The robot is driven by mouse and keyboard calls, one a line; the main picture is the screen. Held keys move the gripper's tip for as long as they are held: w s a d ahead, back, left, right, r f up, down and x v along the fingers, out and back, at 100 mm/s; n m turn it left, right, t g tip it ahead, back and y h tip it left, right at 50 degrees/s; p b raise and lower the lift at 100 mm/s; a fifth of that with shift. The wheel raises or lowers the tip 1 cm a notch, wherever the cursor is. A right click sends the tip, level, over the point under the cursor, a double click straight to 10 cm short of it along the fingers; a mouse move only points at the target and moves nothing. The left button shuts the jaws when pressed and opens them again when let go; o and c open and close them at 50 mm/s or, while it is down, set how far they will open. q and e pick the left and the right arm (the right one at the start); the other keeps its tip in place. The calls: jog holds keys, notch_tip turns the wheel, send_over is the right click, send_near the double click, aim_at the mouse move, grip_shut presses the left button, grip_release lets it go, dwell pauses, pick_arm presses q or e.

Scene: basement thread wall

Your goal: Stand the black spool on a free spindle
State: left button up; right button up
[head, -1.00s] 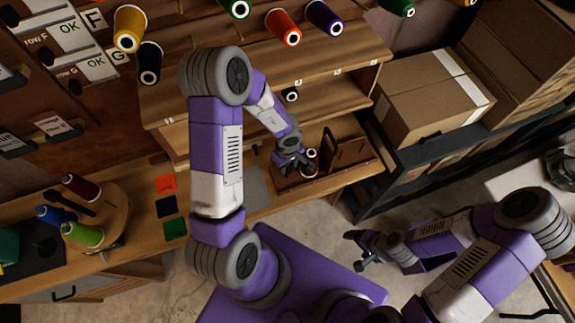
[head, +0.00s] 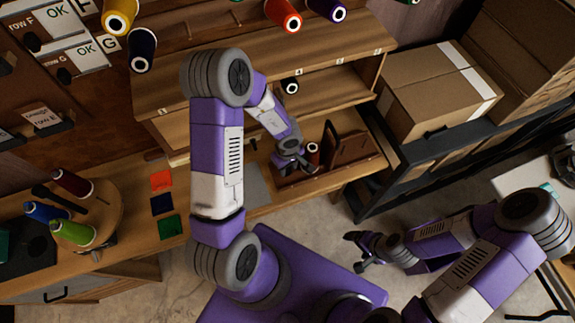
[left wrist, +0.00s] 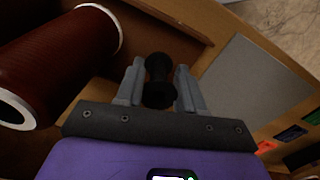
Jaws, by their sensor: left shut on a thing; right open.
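A black spool (head: 290,86) with a white-ringed end sits on the shelf, behind my left forearm. My left gripper (head: 300,162) is low at the brown tray below the shelf. In the left wrist view its fingers (left wrist: 160,88) are shut on a small black knob-like thing (left wrist: 158,72); I cannot tell what it belongs to. A round wooden stand (head: 112,212) at the left carries maroon (head: 74,184), blue (head: 45,212) and green (head: 72,233) spools; a free spindle is not clear to see. My right gripper (head: 358,250) is open and empty over the floor.
Colour swatches (head: 162,204) lie on the bench. Spools hang above the shelf. Cardboard boxes (head: 440,90) fill the rack at right.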

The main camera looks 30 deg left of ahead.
dwell(0.3)
pick_arm(q)
jog(key=shift+p, duration=0.5)
jog(key=shift+f, duration=0.35)
jog(key=o, duration=1.1)
notch_tip(320, 180, up, 8)
jog(key=p, duration=0.3)
jog(key=shift+f+p, duration=0.15)
jog(key=shift+p, duration=0.2)
